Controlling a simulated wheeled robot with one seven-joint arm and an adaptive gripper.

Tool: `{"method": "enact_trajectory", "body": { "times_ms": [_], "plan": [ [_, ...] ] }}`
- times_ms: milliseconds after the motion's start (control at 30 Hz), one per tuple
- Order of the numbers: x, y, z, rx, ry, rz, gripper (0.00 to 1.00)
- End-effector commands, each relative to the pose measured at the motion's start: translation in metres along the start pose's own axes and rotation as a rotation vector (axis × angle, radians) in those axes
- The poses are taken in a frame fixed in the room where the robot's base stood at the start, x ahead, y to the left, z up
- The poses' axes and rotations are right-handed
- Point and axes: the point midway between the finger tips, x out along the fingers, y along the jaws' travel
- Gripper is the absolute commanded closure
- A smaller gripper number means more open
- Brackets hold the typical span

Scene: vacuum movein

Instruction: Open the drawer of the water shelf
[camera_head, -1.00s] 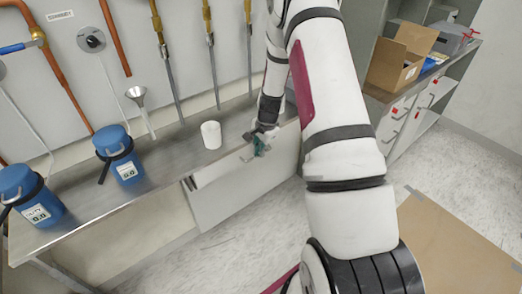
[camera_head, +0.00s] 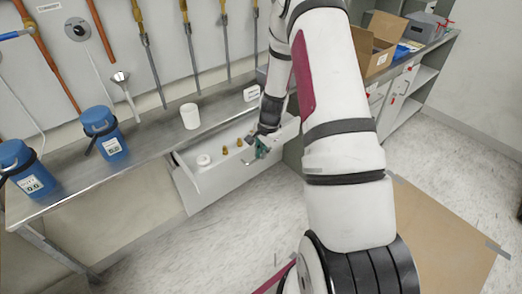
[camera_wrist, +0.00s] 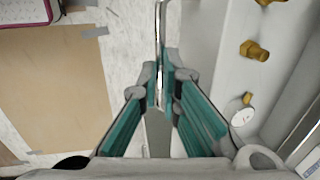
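The water shelf (camera_head: 140,158) is a grey metal counter along the wall. Its white drawer (camera_head: 225,178) is pulled out, with its inside showing from above. Brass fittings (camera_head: 225,150) and a white round piece (camera_head: 203,160) lie inside. The fittings also show in the wrist view (camera_wrist: 254,50), right of my gripper. My gripper (camera_head: 262,148) is at the drawer's front, toward its right end. In the wrist view, its teal fingers (camera_wrist: 163,82) close around the thin metal drawer handle (camera_wrist: 158,35). The exact contact is partly hidden by the fingers.
A white cup (camera_head: 190,116) and two blue jugs (camera_head: 104,132) (camera_head: 28,172) stand on the counter. A cabinet with an open cardboard box (camera_head: 374,48) stands at right. Brown cardboard (camera_head: 440,235) lies on the floor at right. The floor before the drawer is clear.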

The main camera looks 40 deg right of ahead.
Motion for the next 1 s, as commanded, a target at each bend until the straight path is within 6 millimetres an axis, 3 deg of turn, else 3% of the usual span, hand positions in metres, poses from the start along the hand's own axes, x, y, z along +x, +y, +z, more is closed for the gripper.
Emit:
{"method": "enact_trajectory", "body": {
  "times_ms": [67,133,567,1000],
  "plan": [
    [0.001,0.003,0.001,-0.001,-0.003,0.004,0.97],
    [0.002,0.003,0.001,0.000,-0.003,0.005,0.83],
    [0.001,0.003,0.001,-0.001,-0.003,0.005,0.83],
    [-0.027,0.001,0.000,-0.001,0.000,-0.001,0.83]
  ]
}}
